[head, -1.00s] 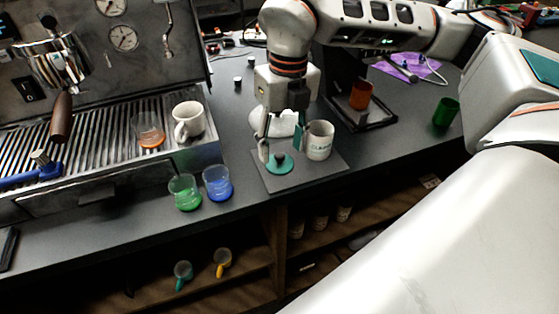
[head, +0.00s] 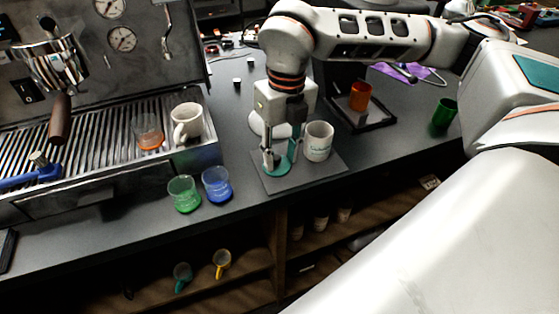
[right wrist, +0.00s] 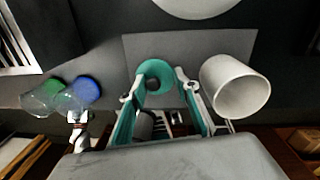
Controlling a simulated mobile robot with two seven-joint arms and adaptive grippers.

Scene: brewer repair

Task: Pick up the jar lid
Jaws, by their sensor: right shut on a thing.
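The jar lid (head: 281,172) is a flat teal disc with a dark knob. It is at the left part of the grey mat (head: 318,172); I cannot tell whether it touches the mat. My right gripper (head: 280,157) comes down from above and is shut on the lid, its fingers around the knob and partly hiding it. In the right wrist view the lid (right wrist: 157,67) shows just beyond the teal finger pads of the gripper (right wrist: 161,92). My left gripper is not in view.
A white mug (head: 319,141) stands on the mat, close right of the gripper. Green (head: 184,194) and blue (head: 217,184) glass cups stand left, near the counter's front edge. The espresso machine (head: 110,150) fills the left. An orange cup (head: 360,96) stands back right.

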